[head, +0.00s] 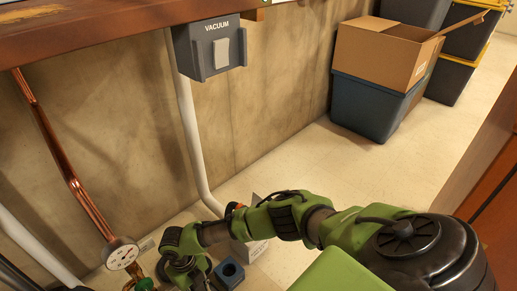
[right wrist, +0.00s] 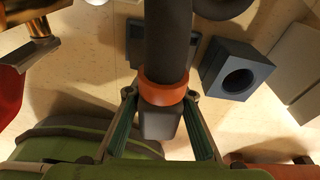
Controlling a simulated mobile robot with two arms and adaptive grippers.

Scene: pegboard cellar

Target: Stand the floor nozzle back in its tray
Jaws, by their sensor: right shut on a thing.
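In the right wrist view my right gripper (right wrist: 160,118) is shut on the floor nozzle (right wrist: 167,50), a dark tube with an orange collar and a squared dark end between the fingers. In the head view my right gripper (head: 187,268) is low at the bottom, and the nozzle is mostly hidden there. A blue-grey block with a round hole (right wrist: 211,88) sits on the floor right of the nozzle, apart from it; it also shows in the head view (head: 222,284). A flat dark tray-like piece (right wrist: 134,48) lies partly behind the tube. My left gripper is out of view.
A pressure gauge (head: 122,253) on a copper pipe (head: 62,150) is close left of my right gripper. A white pipe (head: 190,130) drops from the VACUUM wall box (head: 205,50). A cardboard box (head: 380,50) tops a blue bin (head: 365,105). Open floor lies right of the wall.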

